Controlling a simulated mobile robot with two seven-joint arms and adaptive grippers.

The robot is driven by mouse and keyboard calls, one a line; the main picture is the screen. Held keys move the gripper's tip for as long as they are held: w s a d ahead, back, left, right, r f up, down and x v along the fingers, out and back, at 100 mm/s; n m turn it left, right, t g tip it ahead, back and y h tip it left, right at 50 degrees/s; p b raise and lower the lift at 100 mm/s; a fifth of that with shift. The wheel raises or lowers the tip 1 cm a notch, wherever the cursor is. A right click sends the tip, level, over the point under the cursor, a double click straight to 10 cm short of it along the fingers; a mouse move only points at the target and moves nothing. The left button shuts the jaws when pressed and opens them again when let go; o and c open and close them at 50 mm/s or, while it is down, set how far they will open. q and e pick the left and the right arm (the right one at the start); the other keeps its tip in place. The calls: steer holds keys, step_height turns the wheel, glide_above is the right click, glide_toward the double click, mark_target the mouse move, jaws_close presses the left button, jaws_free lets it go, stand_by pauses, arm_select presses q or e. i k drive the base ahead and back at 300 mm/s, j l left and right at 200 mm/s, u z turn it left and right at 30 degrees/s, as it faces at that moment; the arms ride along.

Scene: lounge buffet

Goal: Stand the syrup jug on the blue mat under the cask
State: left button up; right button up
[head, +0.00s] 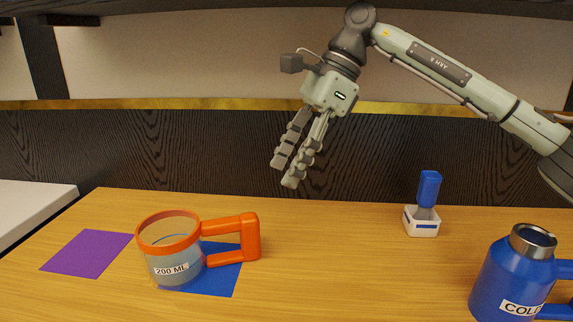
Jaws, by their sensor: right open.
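A clear jug (174,255) with an orange rim and handle, labelled "200 ML", stands upright at the left front of the table. It is the likeliest syrup jug, though no label says so. It stands over the left part of the blue mat (222,278); I cannot tell whether its whole base is within the mat. Its handle points right. My right gripper (285,174) is open and empty, fingers pointing down, above and behind the jug to its right, touching nothing. My left gripper is not in view. No cask is visible.
A purple mat (85,255) lies left of the jug. A blue-handled tool in a white holder (421,222) stands at the back right. A blue container labelled "COLD" (512,280) stands at the front right. The table's middle is clear. A dark shelf (200,8) crosses the top.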

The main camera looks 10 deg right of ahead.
mark_target(170, 244)
steer(key=k, duration=1.5)
